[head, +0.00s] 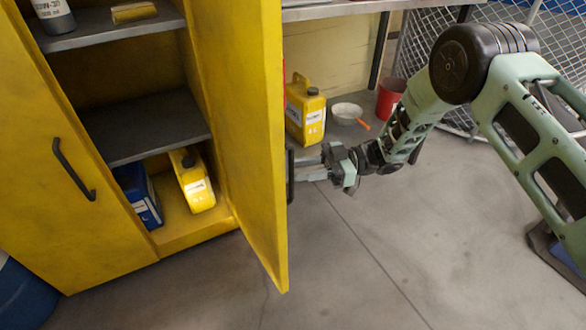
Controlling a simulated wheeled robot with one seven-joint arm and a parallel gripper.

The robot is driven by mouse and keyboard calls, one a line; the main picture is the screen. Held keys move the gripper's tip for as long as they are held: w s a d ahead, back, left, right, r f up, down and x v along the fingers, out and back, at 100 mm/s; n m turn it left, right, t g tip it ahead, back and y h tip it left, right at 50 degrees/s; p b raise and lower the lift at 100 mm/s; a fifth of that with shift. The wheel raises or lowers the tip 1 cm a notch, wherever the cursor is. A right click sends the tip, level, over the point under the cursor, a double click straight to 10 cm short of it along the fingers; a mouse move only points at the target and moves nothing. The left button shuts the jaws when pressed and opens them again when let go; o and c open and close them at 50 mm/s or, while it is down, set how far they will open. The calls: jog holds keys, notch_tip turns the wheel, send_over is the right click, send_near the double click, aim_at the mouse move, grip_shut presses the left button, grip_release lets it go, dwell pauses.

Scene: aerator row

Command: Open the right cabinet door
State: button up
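The yellow cabinet's right door (245,130) stands swung well outward, seen nearly edge-on, with the shelves behind it exposed. Its dark handle (290,176) shows on the door's outer face, at the right side of the edge. My gripper (308,170) is at that handle, its fingers reaching left toward it. Whether the fingers close around the handle or only lie beside it is too small to tell. The left door (65,160) is shut, with a black handle (73,170).
Inside the cabinet are a yellow container (192,182), a blue box (139,193) and items on the upper shelf. To the right stand a yellow jug (305,110), a white bowl (346,113) and a red bucket (391,98). Floor (330,270) in front of the door is clear.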

jog(key=p+v, duration=0.1)
jog(key=v, duration=1.3)
jog(key=shift+w, duration=0.1)
jog(key=w+a+r+m+t+h, duration=0.3)
jog(key=w+a+r+m+t, duration=0.15)
jog(key=r+t, duration=0.2)
jog(key=w+a+r+m+t+h, duration=0.3)
jog(key=a+r+t, duration=0.25)
jog(key=r, duration=0.25)
jog(key=s+d+m+g+h, duration=0.2)
jog(key=s+d+h, duration=0.2)
jog(key=s, duration=0.9)
jog(key=s+d+r+m+g+h, duration=0.1)
jog(key=s+d+m+g+h, duration=0.2)
jog(key=s, duration=1.1)
jog(key=s+d+m+g+h, duration=0.15)
jog(key=s+d+h, duration=0.25)
jog(key=s, duration=0.9)
notch_tip(320, 180, up, 27)
jog(key=p, duration=2.7)
jog(key=shift+d+f, duration=0.2)
jog(key=shift+s+a+n+g, duration=0.1)
jog(key=shift+a+n+g, duration=0.05)
jog(key=shift+n+g, duration=0.15)
